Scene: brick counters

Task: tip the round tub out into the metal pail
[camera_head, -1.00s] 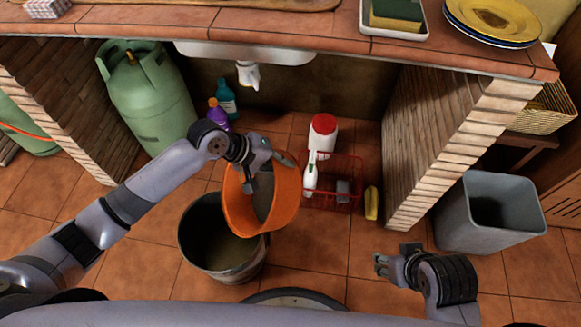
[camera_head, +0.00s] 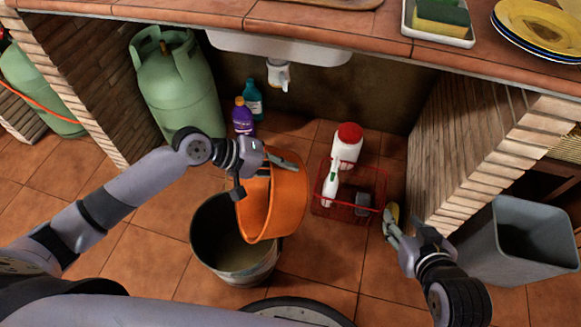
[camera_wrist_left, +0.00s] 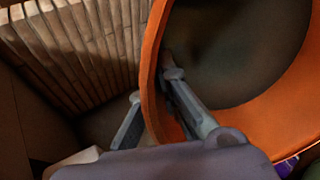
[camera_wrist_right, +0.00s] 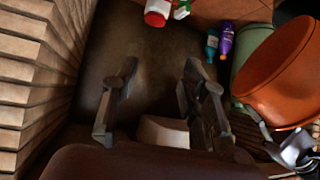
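The orange round tub (camera_head: 288,205) is tilted on its side above the metal pail (camera_head: 262,268), its mouth turned to the left over the pail. My left gripper (camera_head: 262,178) is shut on the tub's rim. In the left wrist view its fingers (camera_wrist_left: 158,112) straddle the orange wall (camera_wrist_left: 150,75), one inside and one outside. The tub's inside is mostly hidden in the head view, and I cannot tell what it holds. The pail stands upright on the floor; its inside looks dark. My right gripper (camera_head: 404,230) is open and empty, right of the pail; its spread fingers (camera_wrist_right: 158,100) show in the right wrist view.
A red basket (camera_head: 350,205) with a white bottle (camera_head: 342,160) stands behind and right of the pail. A green gas cylinder (camera_head: 178,90), brick walls and the counter (camera_head: 300,28) bound the space. A grey bin (camera_head: 515,250) stands right.

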